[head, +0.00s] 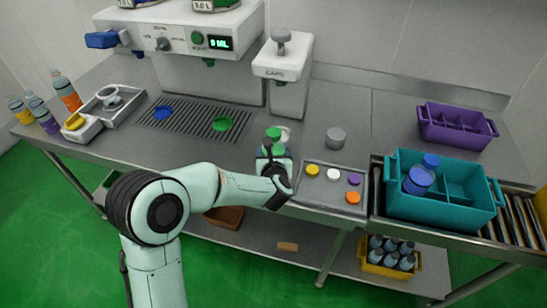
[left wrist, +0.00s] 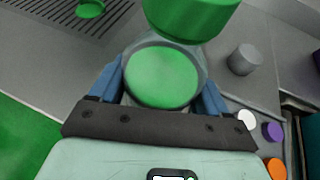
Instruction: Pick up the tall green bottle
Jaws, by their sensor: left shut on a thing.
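The green bottle (head: 274,134) has a green cap and stands near the middle of the counter's front part. In the left wrist view its green cap (left wrist: 190,15) is large at the top edge, and a round green face with a grey rim (left wrist: 162,77) lies between the fingers. My left gripper (head: 272,160) is shut on the bottle, with a blue finger on each side (left wrist: 158,90). My wrist hides the bottle's lower part in the head view, so I cannot tell whether it touches the counter. My right gripper is not in view.
A tray (head: 322,198) with coloured caps lies right of my gripper, beside a grey cylinder (head: 336,138). A teal crate (head: 440,208) and purple crate (head: 488,127) stand farther right. The dispenser (head: 190,40) and its drip grate (head: 190,125) are behind and left.

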